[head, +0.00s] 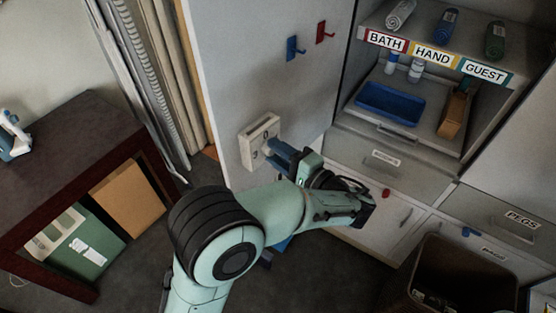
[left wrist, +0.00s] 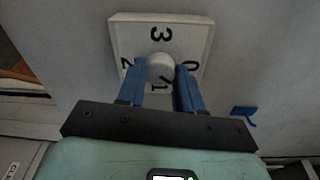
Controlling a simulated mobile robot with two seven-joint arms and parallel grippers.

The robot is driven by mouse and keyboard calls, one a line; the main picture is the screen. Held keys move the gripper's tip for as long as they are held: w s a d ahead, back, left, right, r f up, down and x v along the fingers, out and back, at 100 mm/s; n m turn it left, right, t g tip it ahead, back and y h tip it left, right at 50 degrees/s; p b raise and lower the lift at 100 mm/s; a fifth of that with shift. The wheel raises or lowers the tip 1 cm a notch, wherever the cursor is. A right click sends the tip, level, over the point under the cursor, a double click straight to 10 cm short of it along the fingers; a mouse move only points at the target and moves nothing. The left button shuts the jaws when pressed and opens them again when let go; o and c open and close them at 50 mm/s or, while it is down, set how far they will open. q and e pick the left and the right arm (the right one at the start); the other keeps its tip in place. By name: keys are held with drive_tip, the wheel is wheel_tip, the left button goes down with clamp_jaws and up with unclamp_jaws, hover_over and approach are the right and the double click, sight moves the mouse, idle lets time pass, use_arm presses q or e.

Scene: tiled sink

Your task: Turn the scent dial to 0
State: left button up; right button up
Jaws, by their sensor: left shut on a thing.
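The scent dial is a pale square plate on the side wall of the white cabinet, with a round light knob in its middle. The plate (head: 258,132) shows left of centre in the head view. In the left wrist view the plate (left wrist: 160,24) carries black numerals: 3 at the top, 2 at left, 0 at right, 1 below the knob. My left gripper (head: 272,150) has its blue fingers on either side of the knob (left wrist: 160,67), shut on it. My right gripper is not in view.
Blue (head: 292,48) and red (head: 324,32) hooks are on the wall above the dial. Shelves with a blue tray (head: 390,104) and rolled towels stand right. A dark bin (head: 470,275) is at lower right, a dark red table (head: 70,165) at left.

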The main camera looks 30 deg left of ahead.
use_arm(q)
drive_tip(key=n+b, duration=0.2)
drive_tip(key=shift+f+n+b, duration=0.25)
drive_tip(key=shift+n+b, duration=0.1)
drive_tip(key=shift+n, duration=0.05)
drive_tip(key=n+b, duration=0.4)
drive_tip(key=shift+r, duration=0.15)
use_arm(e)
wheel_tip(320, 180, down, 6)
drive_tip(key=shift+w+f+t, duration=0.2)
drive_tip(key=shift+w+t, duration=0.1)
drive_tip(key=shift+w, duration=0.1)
use_arm(q)
drive_tip(key=shift+r, duration=0.1)
drive_tip(key=o, duration=1)
drive_tip(key=shift+o, duration=0.2)
drive_tip(key=p+v, duration=0.1)
drive_tip(key=v, duration=1.2)
drive_tip(key=shift+d+f, duration=0.2)
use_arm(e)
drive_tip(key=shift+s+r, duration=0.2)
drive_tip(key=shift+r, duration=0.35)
use_arm(q)
drive_tip(key=shift+s+f, duration=0.1)
